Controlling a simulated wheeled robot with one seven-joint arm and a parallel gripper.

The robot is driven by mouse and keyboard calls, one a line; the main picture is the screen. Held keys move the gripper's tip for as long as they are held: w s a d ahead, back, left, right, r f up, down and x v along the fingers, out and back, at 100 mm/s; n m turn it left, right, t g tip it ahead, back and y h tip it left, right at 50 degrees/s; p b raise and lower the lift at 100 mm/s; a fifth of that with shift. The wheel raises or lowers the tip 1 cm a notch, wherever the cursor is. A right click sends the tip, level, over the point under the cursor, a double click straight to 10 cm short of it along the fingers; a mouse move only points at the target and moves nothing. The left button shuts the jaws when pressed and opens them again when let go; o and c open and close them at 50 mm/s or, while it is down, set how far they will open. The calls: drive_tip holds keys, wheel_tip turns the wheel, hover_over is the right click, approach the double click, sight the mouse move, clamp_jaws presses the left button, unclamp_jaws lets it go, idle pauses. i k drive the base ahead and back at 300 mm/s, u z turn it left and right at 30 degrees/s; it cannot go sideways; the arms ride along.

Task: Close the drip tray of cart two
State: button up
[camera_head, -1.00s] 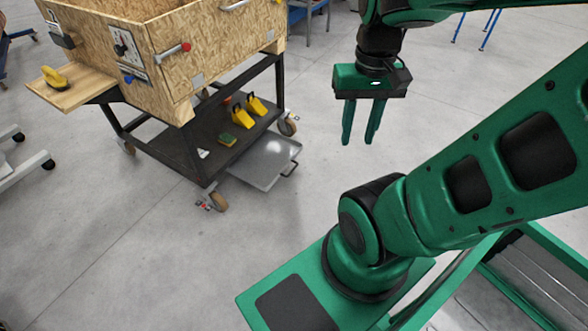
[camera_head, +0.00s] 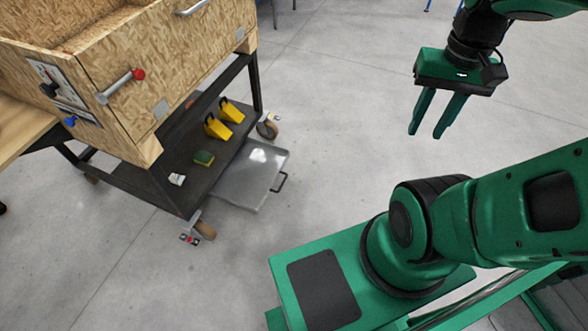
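The cart (camera_head: 140,180) has a wooden box top on a black frame with a dark lower shelf. Its grey metal drip tray (camera_head: 250,178) sticks out to the right from under that shelf, pulled out, with a dark handle (camera_head: 281,182) on its outer edge. No cart number is readable. My gripper (camera_head: 432,132) hangs in the air to the right of the tray, clear of it. Its two fingers point down, apart, with nothing between them.
Yellow wedge-like objects (camera_head: 217,127), a green and yellow sponge (camera_head: 204,158) and a small white item (camera_head: 177,179) are on the lower shelf. A red-tipped lever (camera_head: 122,85) juts from the box. Casters (camera_head: 204,230) stand near the tray. The floor (camera_head: 350,130) between tray and gripper is clear.

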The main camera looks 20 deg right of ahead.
sight(246, 178)
drive_tip(key=z, duration=0.05)
drive_tip(key=i, duration=0.45)
drive_tip(key=u, duration=0.1)
drive_tip(key=k, duration=1.3)
drive_tip(key=u, duration=0.3)
drive_tip(key=i, duration=1.8)
drive_tip(key=z, duration=0.6)
